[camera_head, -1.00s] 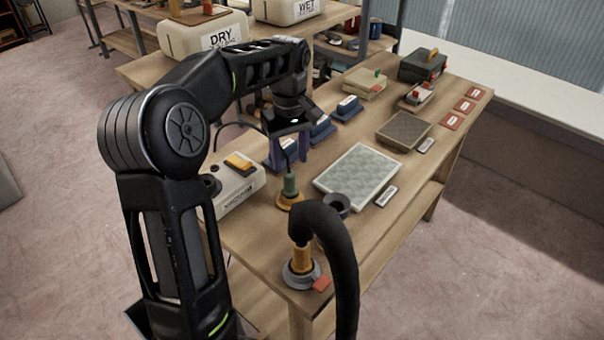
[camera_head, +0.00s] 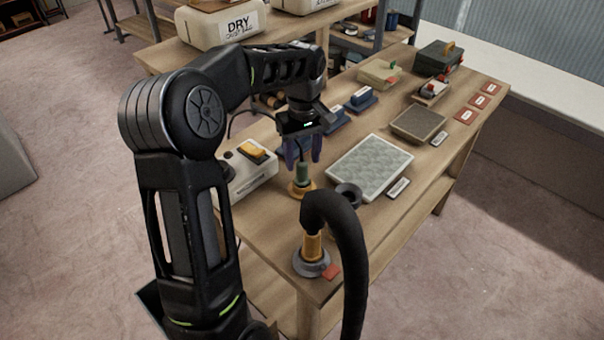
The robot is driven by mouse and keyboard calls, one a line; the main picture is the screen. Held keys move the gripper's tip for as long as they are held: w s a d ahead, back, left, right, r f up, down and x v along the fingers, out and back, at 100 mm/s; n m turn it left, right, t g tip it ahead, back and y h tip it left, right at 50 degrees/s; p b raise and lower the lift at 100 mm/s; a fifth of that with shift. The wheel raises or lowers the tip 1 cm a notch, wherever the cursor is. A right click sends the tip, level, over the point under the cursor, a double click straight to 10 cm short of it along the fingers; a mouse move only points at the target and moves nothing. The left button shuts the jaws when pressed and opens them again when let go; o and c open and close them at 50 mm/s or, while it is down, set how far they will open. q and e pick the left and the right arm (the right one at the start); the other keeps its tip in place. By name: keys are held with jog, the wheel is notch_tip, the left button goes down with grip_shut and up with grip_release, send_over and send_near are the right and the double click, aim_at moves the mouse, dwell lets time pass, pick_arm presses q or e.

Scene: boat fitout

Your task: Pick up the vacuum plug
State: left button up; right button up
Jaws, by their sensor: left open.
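The vacuum plug (camera_head: 302,174) looks like a small green upright piece in a round brass-coloured base (camera_head: 300,190), near the table's left edge. My left gripper (camera_head: 303,160) points down over it, open, with its two purple fingers at either side of the plug's upper end. I cannot tell whether a finger touches it. The white vacuum box (camera_head: 247,178) with a yellow switch stands just left of the plug. My right gripper is out of view.
A black hose (camera_head: 345,240) with a brass end rises from a grey ring (camera_head: 312,262) at the table's near corner. A dark ring (camera_head: 348,194) and a pale textured panel (camera_head: 370,167) lie right of the plug. Blue blocks (camera_head: 360,98) stand farther back.

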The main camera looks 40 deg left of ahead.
aim_at(302, 175)
pick_arm(q)
notch_tip(302, 175, down, 4)
jog(key=shift+f+p, duration=0.2)
jog(key=shift+p, duration=0.3)
jog(key=shift+c, duration=0.5)
grip_shut()
dwell(0.3)
